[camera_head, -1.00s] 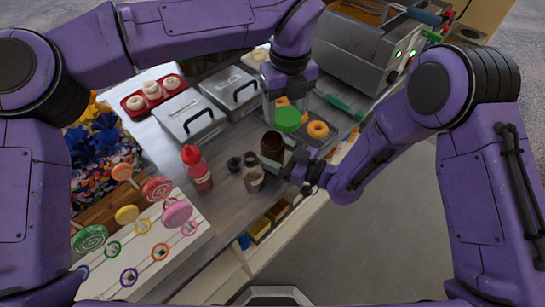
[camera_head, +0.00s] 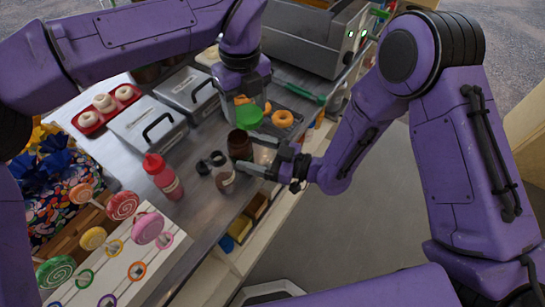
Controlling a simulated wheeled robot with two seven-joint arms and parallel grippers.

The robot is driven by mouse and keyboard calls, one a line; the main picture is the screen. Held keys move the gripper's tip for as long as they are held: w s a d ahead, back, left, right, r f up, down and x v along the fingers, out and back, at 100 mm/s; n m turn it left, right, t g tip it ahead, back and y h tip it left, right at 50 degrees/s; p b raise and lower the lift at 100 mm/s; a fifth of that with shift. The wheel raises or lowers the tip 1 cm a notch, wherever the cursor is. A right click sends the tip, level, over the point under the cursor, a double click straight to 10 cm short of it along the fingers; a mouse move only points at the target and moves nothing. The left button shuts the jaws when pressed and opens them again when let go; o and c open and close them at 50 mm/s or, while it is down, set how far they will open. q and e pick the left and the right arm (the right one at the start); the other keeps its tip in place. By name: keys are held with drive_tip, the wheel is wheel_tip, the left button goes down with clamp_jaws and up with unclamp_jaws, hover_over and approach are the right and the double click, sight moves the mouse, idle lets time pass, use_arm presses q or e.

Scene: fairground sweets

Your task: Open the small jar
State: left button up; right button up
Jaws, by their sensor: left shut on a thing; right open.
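A brown jar (camera_head: 240,147) stands upright on the metal counter, and its top looks dark and uncovered. A green lid (camera_head: 249,117) is above and slightly behind it in the picture, apart from the jar. My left gripper (camera_head: 248,105) points down and is shut on the green lid. My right gripper (camera_head: 259,163) is low at the right side of the brown jar, with its jaws open; whether a finger touches the jar is unclear. A small clear bottle (camera_head: 225,182) with a label stands in front of the brown jar.
Black caps (camera_head: 203,168) lie by the small bottle. A red sauce bottle (camera_head: 163,178) stands to the left. Lidded metal bins (camera_head: 148,125) and doughnuts (camera_head: 282,118) are behind. A lollipop stand (camera_head: 150,268) is at front left. The counter's front edge is close to my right gripper.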

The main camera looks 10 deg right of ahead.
use_arm(q)
wheel_tip(320, 180, down, 2)
drive_tip(key=shift+d+f+b, duration=0.1)
drive_tip(key=shift+d+b, duration=0.05)
drive_tip(key=shift+b, duration=0.65)
use_arm(e)
drive_tip(key=v, duration=0.8)
drive_tip(key=shift+d+f, duration=0.1)
